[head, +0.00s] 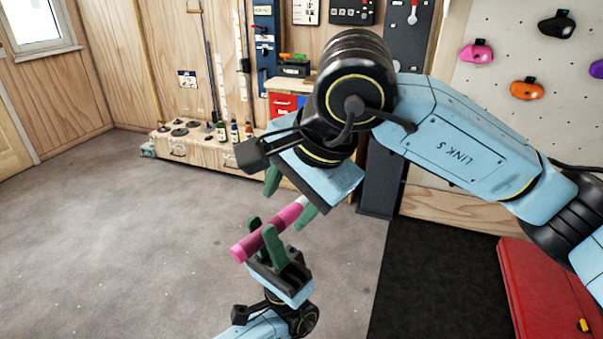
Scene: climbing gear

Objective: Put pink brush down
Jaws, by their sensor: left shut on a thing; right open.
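The pink brush (243,250) is a pink stick, with a pale tip (301,201) at its upper right end. It is held up tilted over the floor. My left gripper (262,234), at the bottom, has its green fingers shut on the brush near the middle of its length. My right gripper (289,199) comes in from the right and points down and left. Its green fingers are apart, and the brush's upper end is close to or between them. I cannot tell whether they touch. The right wrist is above that end.
A wooden bench (190,147) with bottles and small discs stands along the back wall. A red cabinet (283,105) is behind my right arm. A black mat (430,285) and a red padded thing (545,285) lie at the right. The grey floor (110,240) at left is clear.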

